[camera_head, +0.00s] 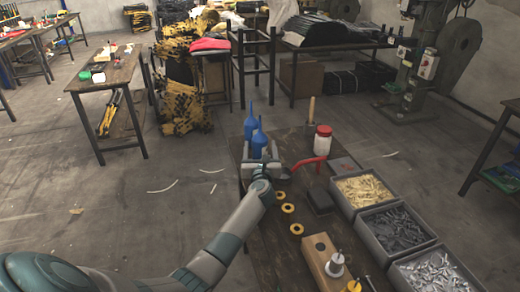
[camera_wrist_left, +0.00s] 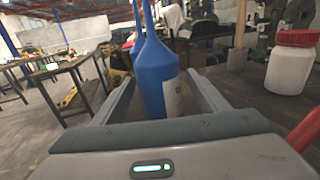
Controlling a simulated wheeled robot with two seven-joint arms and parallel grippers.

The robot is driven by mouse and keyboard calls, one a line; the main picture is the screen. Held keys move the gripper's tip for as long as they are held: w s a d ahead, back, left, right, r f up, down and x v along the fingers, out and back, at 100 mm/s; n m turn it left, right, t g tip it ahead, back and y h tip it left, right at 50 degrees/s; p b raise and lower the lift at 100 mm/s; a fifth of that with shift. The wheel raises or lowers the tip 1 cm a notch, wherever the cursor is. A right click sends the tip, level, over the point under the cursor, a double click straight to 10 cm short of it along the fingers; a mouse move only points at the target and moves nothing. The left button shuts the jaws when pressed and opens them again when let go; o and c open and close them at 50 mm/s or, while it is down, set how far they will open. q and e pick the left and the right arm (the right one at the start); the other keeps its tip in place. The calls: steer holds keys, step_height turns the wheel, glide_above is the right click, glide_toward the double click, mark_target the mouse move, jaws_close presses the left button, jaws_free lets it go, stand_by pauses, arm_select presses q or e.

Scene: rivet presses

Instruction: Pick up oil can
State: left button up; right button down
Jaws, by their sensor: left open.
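Two blue oil cans with thin spouts stand upright at the far left end of the workbench. The nearer oil can (camera_head: 258,141) stands in front of the farther oil can (camera_head: 250,124). My left gripper (camera_head: 259,160) is open and low over the bench, reaching toward the nearer can. In the left wrist view, the nearer can (camera_wrist_left: 155,80) stands between the two open fingers, with a gap visible beside it; its pale label faces right. The farther can is mostly hidden behind it. My right gripper is not in view.
A white jar with a red lid (camera_head: 322,140) and a red curved handle (camera_head: 309,163) stand just right of the gripper. Yellow rings (camera_head: 288,208) lie nearer on the bench. Grey bins of parts (camera_head: 393,229) line the right side. A wooden block (camera_head: 321,258) lies in front.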

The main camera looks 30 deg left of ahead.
mark_target(260, 141)
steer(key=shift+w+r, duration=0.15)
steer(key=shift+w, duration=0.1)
arm_select(q)
steer(key=c, duration=1.3)
